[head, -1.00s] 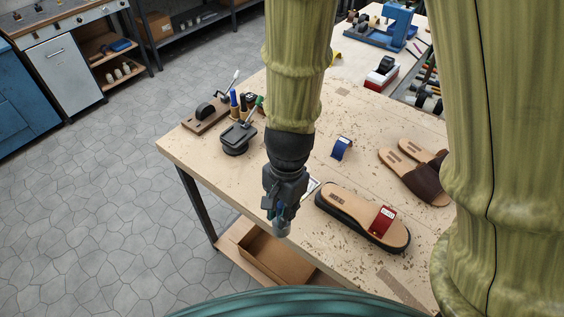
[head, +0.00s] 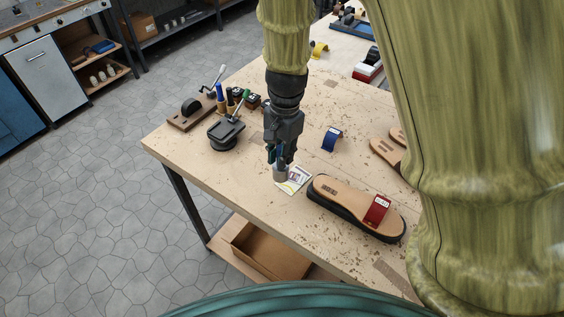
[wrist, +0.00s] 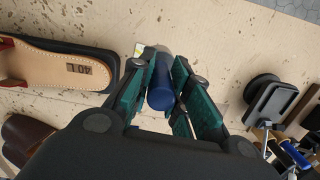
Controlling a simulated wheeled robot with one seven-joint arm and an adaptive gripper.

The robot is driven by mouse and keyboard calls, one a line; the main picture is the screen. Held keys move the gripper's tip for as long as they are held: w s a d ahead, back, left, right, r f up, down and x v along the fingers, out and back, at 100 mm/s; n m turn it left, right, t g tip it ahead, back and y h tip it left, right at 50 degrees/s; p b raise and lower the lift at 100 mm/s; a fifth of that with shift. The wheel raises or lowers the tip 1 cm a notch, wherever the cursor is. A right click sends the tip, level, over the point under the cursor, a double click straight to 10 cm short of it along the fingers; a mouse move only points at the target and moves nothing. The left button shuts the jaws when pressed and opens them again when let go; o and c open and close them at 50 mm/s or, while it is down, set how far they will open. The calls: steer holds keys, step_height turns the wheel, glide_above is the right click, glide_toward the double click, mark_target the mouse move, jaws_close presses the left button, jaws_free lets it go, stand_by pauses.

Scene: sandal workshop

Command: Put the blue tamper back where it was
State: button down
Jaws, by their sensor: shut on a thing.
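My gripper (head: 281,158) is shut on the blue tamper (wrist: 160,92). In the wrist view the tamper's blue handle lies between the green finger pads, with its grey end pointing away. In the head view the tamper's grey end (head: 281,174) hangs below the fingers, in front of a printed card (head: 296,180) on the workbench (head: 237,189). I cannot tell whether it touches the bench. Most of the handle is hidden by the fingers in the head view.
A sandal with a red strap (head: 353,205) lies right of my gripper. A blue strap piece (head: 332,139) lies behind. A black round-based device (head: 226,134) and upright coloured-handle tools (head: 220,97) stand to the left. The bench's front-left area is clear.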

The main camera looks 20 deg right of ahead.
steer(key=shift+w+d+f, duration=0.15)
steer(key=shift+w+d, duration=0.1)
steer(key=shift+w, duration=0.25)
step_height(320, 180, down, 3)
steer(key=b, duration=0.4)
steer(key=shift+f, duration=0.1)
steer(key=shift+f, duration=0.4)
steer(key=c, duration=1.3)
jaws_free()
steer(key=shift+c, duration=0.2)
step_height(320, 180, up, 13)
steer(key=b, duration=0.2)
steer(key=shift+w+d, duration=0.25)
steer(key=shift+d, duration=0.15)
steer(key=shift+d+f, duration=0.1)
steer(key=shift+f, duration=0.05)
